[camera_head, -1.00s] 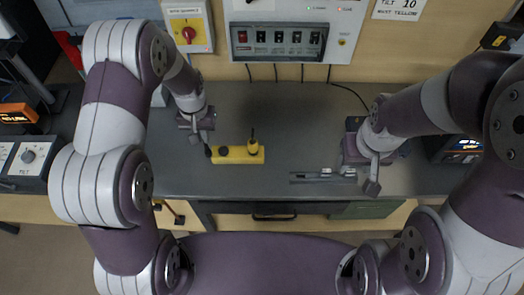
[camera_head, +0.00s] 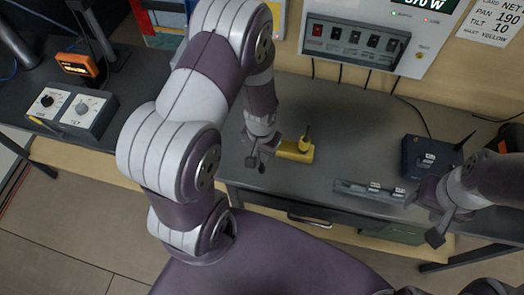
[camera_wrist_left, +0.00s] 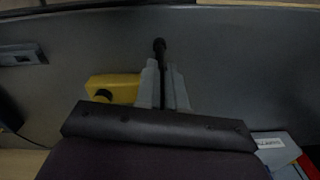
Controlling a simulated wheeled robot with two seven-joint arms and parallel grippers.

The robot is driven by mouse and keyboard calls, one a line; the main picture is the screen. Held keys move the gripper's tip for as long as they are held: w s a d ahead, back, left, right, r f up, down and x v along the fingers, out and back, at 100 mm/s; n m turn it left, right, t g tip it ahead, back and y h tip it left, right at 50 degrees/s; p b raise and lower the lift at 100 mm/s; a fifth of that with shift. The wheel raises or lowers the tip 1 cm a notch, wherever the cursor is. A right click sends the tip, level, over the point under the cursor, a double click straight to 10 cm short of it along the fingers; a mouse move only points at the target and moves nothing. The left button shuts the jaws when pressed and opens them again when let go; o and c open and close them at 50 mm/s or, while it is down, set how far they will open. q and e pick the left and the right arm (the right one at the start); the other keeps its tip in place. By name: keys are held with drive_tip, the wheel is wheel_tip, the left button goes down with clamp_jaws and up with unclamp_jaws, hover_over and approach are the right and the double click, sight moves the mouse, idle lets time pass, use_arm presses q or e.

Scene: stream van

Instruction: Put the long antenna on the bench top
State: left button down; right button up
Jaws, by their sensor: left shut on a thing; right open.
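My left gripper (camera_head: 257,160) is just left of the yellow block (camera_head: 297,150), over the front of the grey bench top (camera_head: 345,130). In the left wrist view its grey fingers (camera_wrist_left: 163,88) are shut on a black rod with a rounded end (camera_wrist_left: 160,47), which looks like the long antenna. The yellow block (camera_wrist_left: 110,83), with a dark round spot on it, is beside the fingers there. A shorter black antenna (camera_head: 307,133) stands upright on the block. Whether the held rod touches the bench is unclear. My right gripper (camera_head: 440,228) is open and empty near the bench's front right.
A grey rail with small parts (camera_head: 368,191) lies at the bench's front edge. A dark box with an antenna (camera_head: 425,155) stands at the right. A control box with knobs (camera_head: 72,110) is at the left. A switch panel (camera_head: 355,42) is on the wall. The middle of the bench is clear.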

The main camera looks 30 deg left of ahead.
use_arm(q)
drive_tip(key=shift+f, duration=0.1)
drive_tip(key=c, duration=1.6)
unclamp_jaws()
drive_tip(key=shift+f, duration=0.1)
drive_tip(key=o, duration=0.4)
drive_tip(key=shift+c, duration=0.2)
wheel_tip(320, 180, up, 12)
drive_tip(key=shift+f, duration=0.15)
drive_tip(key=s+d+r+t, duration=0.1)
drive_tip(key=s+d+r, duration=0.1)
drive_tip(key=s+r, duration=0.1)
drive_tip(key=shift+s+d+r, duration=0.15)
drive_tip(key=shift+s+r, duration=0.25)
drive_tip(key=shift+r, duration=0.25)
